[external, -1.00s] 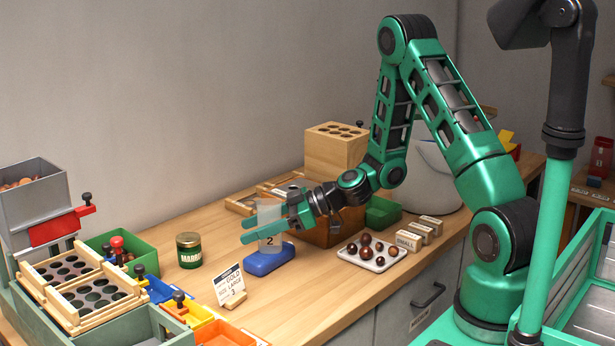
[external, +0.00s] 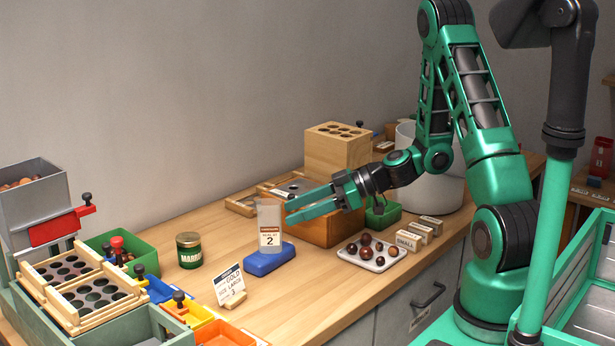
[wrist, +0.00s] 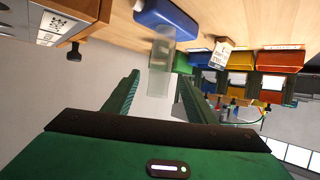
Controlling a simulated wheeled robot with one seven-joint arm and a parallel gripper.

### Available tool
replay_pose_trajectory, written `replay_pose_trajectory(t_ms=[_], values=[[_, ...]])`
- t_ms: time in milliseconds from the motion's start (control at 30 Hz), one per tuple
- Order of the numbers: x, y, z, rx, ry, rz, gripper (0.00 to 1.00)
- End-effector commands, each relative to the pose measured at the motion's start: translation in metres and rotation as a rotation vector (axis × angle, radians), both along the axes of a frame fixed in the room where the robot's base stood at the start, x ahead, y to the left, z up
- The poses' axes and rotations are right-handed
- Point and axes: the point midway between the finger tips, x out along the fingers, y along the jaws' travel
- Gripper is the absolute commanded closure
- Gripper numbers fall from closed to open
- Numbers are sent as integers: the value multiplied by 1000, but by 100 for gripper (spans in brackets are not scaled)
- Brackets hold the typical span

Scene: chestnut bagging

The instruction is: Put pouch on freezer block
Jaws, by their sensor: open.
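The pouch (external: 269,222) is a clear upright packet with a label reading 2. It stands on the blue freezer block (external: 269,261) on the wooden counter. In the wrist view the translucent pouch (wrist: 161,58) rests against the blue block (wrist: 168,17), ahead of the fingers. My gripper (external: 288,209) is open and empty, just right of the pouch in the external view. Its two fingers also show spread apart in the wrist view (wrist: 158,88). Whether a fingertip still touches the pouch is hard to tell.
A chestnut tray (external: 371,265) lies to the right. A wooden box (external: 334,152) stands behind. A price card (external: 229,287) and a dark green jar (external: 189,250) stand left of the block. An orange-brown box (external: 334,230) sits under my gripper.

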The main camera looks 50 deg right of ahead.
Motion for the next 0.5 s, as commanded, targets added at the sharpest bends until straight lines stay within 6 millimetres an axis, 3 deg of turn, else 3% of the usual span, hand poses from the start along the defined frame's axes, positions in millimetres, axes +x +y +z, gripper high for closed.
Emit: replay_pose_trajectory(t_ms=[367, 500], values=[[-9, -3, 4, -11, 18, 10, 49], [-28, 2, 5, -59, 118, 40, 49]])
